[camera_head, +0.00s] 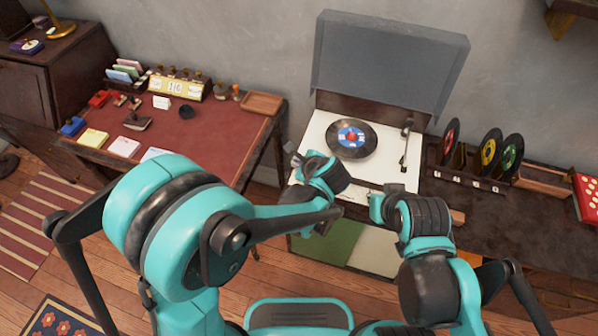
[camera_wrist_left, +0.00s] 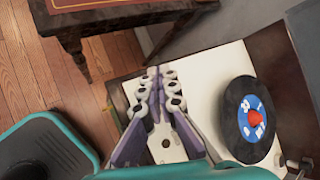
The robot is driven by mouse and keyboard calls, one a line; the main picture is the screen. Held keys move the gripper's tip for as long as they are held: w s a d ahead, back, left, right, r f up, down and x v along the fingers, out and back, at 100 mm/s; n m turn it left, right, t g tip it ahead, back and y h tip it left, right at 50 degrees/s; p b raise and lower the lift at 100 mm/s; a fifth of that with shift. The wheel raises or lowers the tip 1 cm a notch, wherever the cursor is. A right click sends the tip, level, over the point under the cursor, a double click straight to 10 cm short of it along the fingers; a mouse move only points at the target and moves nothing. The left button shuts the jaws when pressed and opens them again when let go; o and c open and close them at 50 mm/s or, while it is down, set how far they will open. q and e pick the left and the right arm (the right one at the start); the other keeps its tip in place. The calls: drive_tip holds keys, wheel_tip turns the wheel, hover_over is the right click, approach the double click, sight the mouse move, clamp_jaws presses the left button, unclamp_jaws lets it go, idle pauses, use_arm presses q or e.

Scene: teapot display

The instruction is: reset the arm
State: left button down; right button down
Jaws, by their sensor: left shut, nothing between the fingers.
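My left gripper (camera_head: 297,160) is over the front left part of the white record player (camera_head: 318,127) in the head view. In the left wrist view its fingers (camera_wrist_left: 158,74) are together, with nothing between them, over the white deck (camera_wrist_left: 207,82). My right gripper (camera_head: 377,206) is at the deck's front right edge, mostly hidden by its own wrist, so its fingers cannot be made out. A black record (camera_head: 344,150) with a blue label and red centre lies on the player, apart from both grippers; it also shows in the left wrist view (camera_wrist_left: 234,108).
The player's grey lid (camera_head: 388,62) stands open behind. Several records (camera_head: 489,150) stand in a rack at the right. A red-topped desk (camera_head: 205,150) with stamps, cards and a wooden tray (camera_head: 261,103) is at the left. Wooden floor shows between desk and cabinet.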

idle(0.4)
use_arm(q)
drive_tip(key=s+a+r+n+h, duration=0.1)
drive_tip(key=s+a+r+n, duration=0.2)
drive_tip(key=s+a+n, duration=0.2)
drive_tip(key=s+a+r+n+h, duration=0.1)
drive_tip(key=s+a+r+n, duration=0.2)
drive_tip(key=s+a+n, duration=0.3)
drive_tip(key=s+a+r+n+g+h, duration=0.1)
drive_tip(key=s+a+r+n, duration=0.2)
drive_tip(key=s+a+n, duration=0.3)
drive_tip(key=n, duration=0.5)
drive_tip(key=shift+s+a+h, duration=0.2)
drive_tip(key=shift+a+h, duration=0.1)
drive_tip(key=shift+h, duration=0.1)
